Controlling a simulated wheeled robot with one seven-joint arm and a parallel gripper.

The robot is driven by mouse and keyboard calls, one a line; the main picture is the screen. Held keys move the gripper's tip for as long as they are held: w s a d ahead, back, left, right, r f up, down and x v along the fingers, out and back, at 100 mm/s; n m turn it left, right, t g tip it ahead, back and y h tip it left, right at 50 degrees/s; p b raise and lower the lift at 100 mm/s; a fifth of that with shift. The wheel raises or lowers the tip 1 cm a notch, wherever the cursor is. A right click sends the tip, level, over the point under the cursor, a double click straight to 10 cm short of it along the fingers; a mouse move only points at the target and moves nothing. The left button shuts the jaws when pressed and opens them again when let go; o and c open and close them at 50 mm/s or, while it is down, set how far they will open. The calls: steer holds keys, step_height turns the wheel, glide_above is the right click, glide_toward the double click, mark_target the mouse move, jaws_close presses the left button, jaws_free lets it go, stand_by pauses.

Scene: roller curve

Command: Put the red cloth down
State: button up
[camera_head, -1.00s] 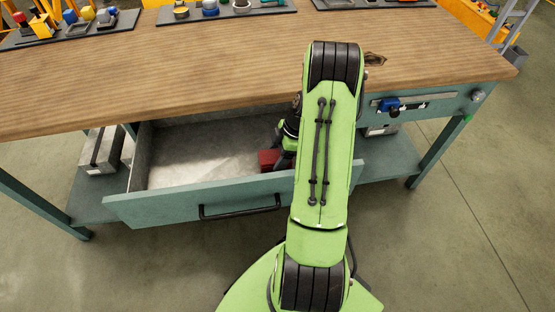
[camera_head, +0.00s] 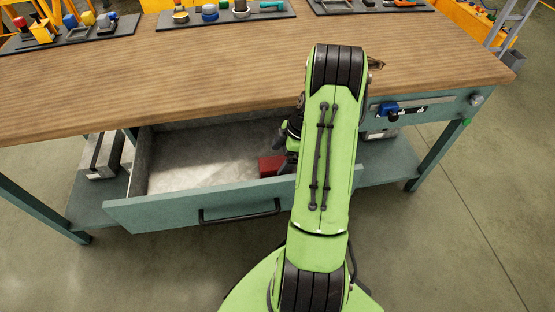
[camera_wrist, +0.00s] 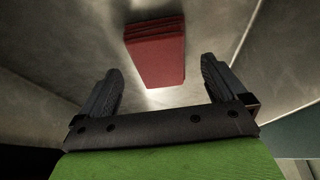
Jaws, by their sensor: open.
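The red cloth (camera_wrist: 156,55) is a folded block lying on the floor of the open drawer (camera_head: 195,210). In the head view the red cloth (camera_head: 271,165) shows at the drawer's right part, near the front panel, partly hidden by my arm. My gripper (camera_wrist: 160,85) is open and empty, its two dark fingers spread wide. The cloth lies ahead of the fingertips, apart from them. In the head view the gripper is mostly hidden behind my arm.
The wooden workbench (camera_head: 220,75) stands over the drawer. Grey boxes (camera_head: 100,157) sit on the lower shelf (camera_head: 90,205). Trays with tools (camera_head: 225,15) line the bench's back. The drawer's left part is empty.

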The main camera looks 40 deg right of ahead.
steer(key=p+v, duration=0.2)
steer(key=v, duration=0.7)
step_height(320, 180, up, 8)
steer(key=m+h, duration=0.1)
steer(key=m, duration=0.1)
glide_above(270, 170)
steer(key=s+a+r+m+h, duration=0.2)
steer(key=a+r+m, duration=0.1)
steer(key=a+r, duration=0.6)
steer(key=s+a+r+m+t, duration=0.2)
steer(key=s+a+m, duration=0.4)
steer(key=s+a, duration=0.5)
steer(key=shift+s+r+t+h, duration=0.3)
steer(key=shift+s+t+h, duration=0.15)
steer(key=shift+s, duration=0.5)
steer(key=shift+a+r, duration=0.1)
steer(key=shift+r, duration=0.05)
